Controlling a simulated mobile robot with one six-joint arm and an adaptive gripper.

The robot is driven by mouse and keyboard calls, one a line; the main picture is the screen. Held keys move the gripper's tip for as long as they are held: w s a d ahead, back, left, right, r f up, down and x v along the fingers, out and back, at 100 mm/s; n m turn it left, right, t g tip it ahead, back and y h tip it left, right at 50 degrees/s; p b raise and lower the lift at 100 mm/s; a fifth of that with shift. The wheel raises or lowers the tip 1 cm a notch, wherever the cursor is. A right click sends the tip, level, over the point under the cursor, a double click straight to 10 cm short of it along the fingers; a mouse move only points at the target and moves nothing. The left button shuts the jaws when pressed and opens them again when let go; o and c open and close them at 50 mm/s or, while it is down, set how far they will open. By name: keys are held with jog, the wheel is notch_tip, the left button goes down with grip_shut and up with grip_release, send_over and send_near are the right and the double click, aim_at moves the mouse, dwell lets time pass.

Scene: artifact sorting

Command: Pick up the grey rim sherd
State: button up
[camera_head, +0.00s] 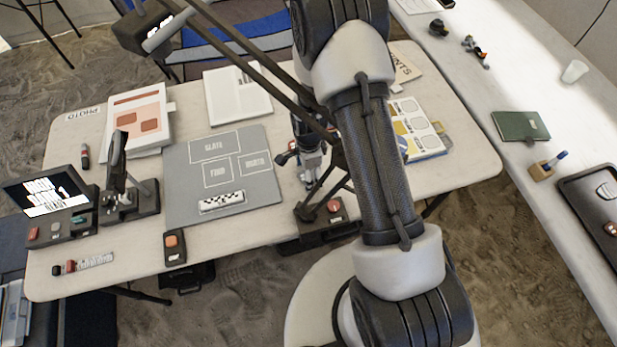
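I cannot make out the grey rim sherd with certainty. A dark tray (574,183) at the right edge, on the side table, holds a small pale grey piece (607,191) and another small piece with red on it (611,229). The tray is cut off by the picture edge, so I cannot tell whether either is the rim sherd. My arm rises through the middle of the view. Its far end is largely hidden behind my arm and the lamp, and I cannot make out the gripper's fingers or anything held.
The main table carries a grey mat (180,190) with marked fields and a scale bar (222,201), a lamp with a dark base (325,232), papers, and a small screen (45,195). The side table has a green book (520,126) and a white cup (574,71). Sandy floor separates the tables.

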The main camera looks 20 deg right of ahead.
jog(key=shift+c, duration=0.6)
jog(key=c, duration=1)
jog(key=shift+o, duration=0.2)
jog(key=shift+r, duration=0.2)
notch_tip(320, 180, up, 25)
jog(key=s+n+p, duration=0.2)
jog(key=n+p, duration=0.3)
jog(key=n, duration=1.3)
jog(key=shift+f+p, duration=0.15)
jog(key=shift+p, duration=0.15)
